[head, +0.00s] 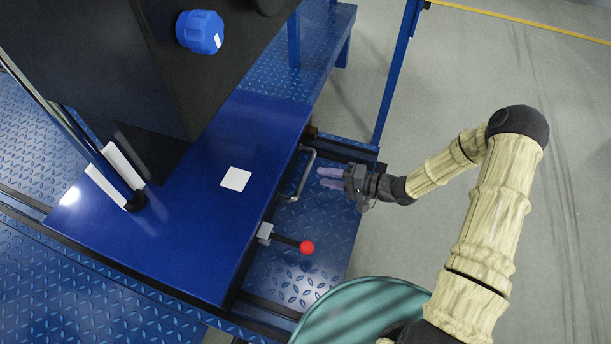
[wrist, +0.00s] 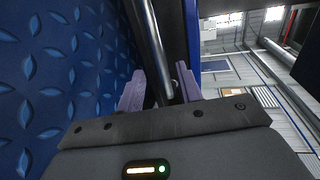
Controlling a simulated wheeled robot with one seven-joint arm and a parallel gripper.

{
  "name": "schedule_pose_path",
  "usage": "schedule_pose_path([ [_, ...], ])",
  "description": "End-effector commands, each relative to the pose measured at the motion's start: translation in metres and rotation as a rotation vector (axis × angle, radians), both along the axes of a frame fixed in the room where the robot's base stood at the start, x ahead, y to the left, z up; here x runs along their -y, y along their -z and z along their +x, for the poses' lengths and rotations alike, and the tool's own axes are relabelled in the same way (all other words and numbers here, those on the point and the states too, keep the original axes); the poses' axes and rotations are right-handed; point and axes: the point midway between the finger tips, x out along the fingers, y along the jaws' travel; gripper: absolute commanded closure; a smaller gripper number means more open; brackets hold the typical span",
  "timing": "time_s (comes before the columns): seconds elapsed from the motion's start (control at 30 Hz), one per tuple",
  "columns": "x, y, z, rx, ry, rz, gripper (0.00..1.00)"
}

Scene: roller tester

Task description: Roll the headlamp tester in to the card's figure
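The headlamp tester has a dark box (head: 100,50) on a blue carriage (head: 200,225), with a blue knob (head: 200,32) on its side. A white card (head: 236,179) lies on the carriage top; no figure on it is readable. A grey bar handle (head: 303,178) is on the carriage's right side. A lever with a red ball (head: 307,247) sticks out below it. My gripper (head: 325,178) is just right of the handle, fingers pointing at it. In the wrist view the purple fingers (wrist: 159,92) are apart, with the handle bar (wrist: 153,45) lined up between them; contact is unclear.
Blue tread-plate decking (head: 335,215) lies under the handle and around the carriage. A blue upright post (head: 396,75) stands behind my gripper. Dark rails (head: 120,283) run along the carriage's front. Open grey floor (head: 480,70) lies to the right.

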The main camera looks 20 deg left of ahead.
Motion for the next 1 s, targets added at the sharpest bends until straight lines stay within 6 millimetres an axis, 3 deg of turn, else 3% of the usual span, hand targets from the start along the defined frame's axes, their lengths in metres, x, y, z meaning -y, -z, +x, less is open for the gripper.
schedule_pose_path([
  [0.2, -0.039, 0.010, 0.002, -0.001, -0.002, 0.002, 0.64],
  [0.4, -0.063, 0.014, 0.005, 0.000, -0.001, 0.001, 0.64],
  [0.77, -0.068, 0.014, 0.005, -0.001, 0.000, 0.000, 0.64],
  [0.93, -0.068, 0.014, 0.005, -0.001, 0.000, 0.000, 0.98],
  [1.0, -0.068, 0.014, 0.005, -0.001, 0.000, 0.000, 1.00],
])
